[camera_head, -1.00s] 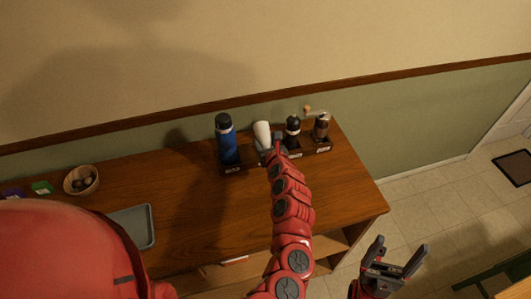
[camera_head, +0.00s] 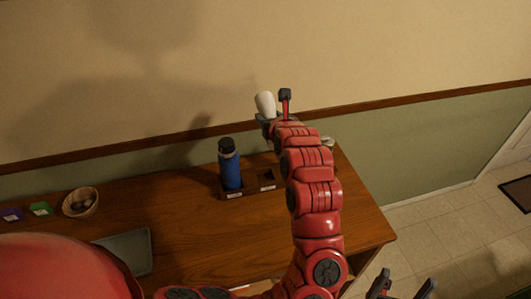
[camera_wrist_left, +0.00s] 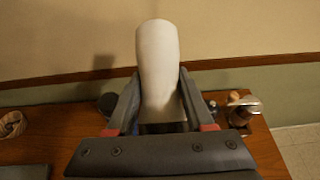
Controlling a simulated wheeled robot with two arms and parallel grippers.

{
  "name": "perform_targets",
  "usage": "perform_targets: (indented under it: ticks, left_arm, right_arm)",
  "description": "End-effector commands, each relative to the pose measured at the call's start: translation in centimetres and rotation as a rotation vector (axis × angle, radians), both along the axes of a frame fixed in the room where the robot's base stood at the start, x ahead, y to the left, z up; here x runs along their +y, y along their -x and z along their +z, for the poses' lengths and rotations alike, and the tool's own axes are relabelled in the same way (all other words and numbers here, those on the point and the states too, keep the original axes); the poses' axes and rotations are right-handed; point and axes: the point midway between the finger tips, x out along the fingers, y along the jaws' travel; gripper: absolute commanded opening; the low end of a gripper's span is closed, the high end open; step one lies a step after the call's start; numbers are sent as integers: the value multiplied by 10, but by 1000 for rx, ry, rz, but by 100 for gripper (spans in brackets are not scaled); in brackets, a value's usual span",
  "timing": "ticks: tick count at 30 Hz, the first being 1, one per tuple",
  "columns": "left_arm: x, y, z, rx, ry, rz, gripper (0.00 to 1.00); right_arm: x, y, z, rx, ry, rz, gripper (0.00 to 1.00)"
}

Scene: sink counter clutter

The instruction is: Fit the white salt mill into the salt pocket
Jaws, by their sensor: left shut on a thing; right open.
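The white salt mill (camera_head: 265,104) is held in my left gripper (camera_head: 275,113), raised above the counter against the wall. In the left wrist view the mill (camera_wrist_left: 158,60) stands between the two fingers (camera_wrist_left: 158,105), its lower part inside them. A dark rack at the back of the counter has a blue bottle (camera_head: 230,168) in its left pocket. The pocket beside it (camera_head: 267,178) looks empty. Its label is too small to read. My left arm hides the rack further right. My right gripper (camera_head: 402,285) is open and empty at the bottom edge, partly cut off.
In the left wrist view, a shiny grinder (camera_wrist_left: 244,106) stands on the right. A bowl (camera_head: 80,202) with dark round things and a grey tray (camera_head: 128,250) are on the left. Small green (camera_head: 41,209) and purple (camera_head: 11,214) items lie at the far left. The middle counter is clear.

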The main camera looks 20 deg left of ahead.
Motion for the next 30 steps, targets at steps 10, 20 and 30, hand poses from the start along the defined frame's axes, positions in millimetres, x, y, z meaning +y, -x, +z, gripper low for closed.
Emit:
perform_targets:
  ticks: [10, 20, 30]
  left_arm:
    - [1, 0, -6, 1, -2, 1, 0]
    - [1, 2, -89, 11, 0, 1, 0]
    - [0, 0, -197, 5, -1, -2, 0]
  right_arm:
    - [0, 0, 5, 0, 0, 0, 82]
    - [0, 0, 32, 0, 0, 0, 82]
    - [0, 0, 16, 0, 0, 0, 82]
